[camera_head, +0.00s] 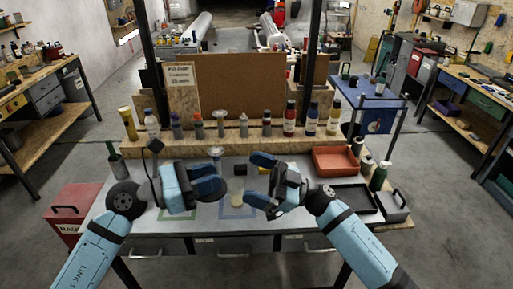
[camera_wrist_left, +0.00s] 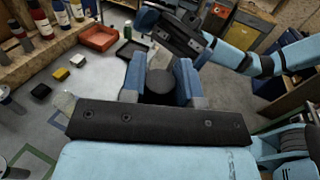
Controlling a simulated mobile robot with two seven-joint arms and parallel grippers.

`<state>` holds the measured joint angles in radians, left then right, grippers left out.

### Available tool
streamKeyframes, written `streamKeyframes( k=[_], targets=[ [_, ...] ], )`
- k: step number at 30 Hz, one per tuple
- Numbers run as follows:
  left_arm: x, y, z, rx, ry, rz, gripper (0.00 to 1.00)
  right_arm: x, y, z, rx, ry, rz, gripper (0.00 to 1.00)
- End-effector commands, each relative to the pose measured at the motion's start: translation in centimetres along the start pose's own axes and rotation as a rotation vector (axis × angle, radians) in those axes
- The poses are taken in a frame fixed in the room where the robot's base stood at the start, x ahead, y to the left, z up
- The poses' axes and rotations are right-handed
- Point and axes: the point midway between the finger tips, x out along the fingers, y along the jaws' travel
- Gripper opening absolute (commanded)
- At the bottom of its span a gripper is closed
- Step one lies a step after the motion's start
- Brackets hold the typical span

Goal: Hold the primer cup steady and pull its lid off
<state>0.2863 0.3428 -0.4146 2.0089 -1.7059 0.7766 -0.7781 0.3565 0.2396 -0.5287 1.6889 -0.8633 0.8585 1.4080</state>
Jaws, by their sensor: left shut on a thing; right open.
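My left gripper (camera_head: 222,182) reaches in from the left over the table and is shut. In the left wrist view a dark, round-topped thing (camera_wrist_left: 160,82) sits between its two blue fingers; I take it to be the primer cup with its lid on. In the head view the fingers largely hide it. My right gripper (camera_head: 256,180) is a short way to the right, its two blue fingers apart and pointing towards the left gripper, with nothing seen between them. Part of the right arm also shows in the left wrist view (camera_wrist_left: 185,35).
A pale round thing (camera_head: 237,199) is on the table between the grippers, near an outlined square. A red tray (camera_head: 335,161) and black tray (camera_head: 352,199) are at right. Several bottles stand on the rear ledge (camera_head: 215,141).

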Motion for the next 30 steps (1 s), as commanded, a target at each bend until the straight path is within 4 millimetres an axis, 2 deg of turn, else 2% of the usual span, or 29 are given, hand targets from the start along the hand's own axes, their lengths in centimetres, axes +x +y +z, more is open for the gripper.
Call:
streamKeyframes(
  k=[3,6,12,16,21,30],
  targets=[
    [0.0,0.0,0.0,0.0,0.0,0.0,0.01,2.0,0.7,-1.5,0.028,-0.116,-0.219,1.0],
    [0.0,0.0,0.0,0.0,0.0,0.0,0.01,2.9,1.2,-2.2,0.067,-0.255,-0.369,1.0],
    [0.0,0.0,0.0,0.0,0.0,0.0,0.01,3.0,2.8,-3.3,0.141,-0.554,-0.537,1.0],
    [0.0,0.0,0.0,0.0,0.0,0.0,0.01,2.7,3.6,-3.9,0.173,-0.686,-0.573,1.0],
    [0.0,0.0,0.0,0.0,0.0,0.0,0.01,2.7,3.9,-3.9,0.192,-0.753,-0.583,1.0],
    [0.0,0.0,0.0,0.0,0.0,0.0,0.01,5.5,1.1,-1.1,0.195,-0.75,-0.585,1.0]
  ],
)
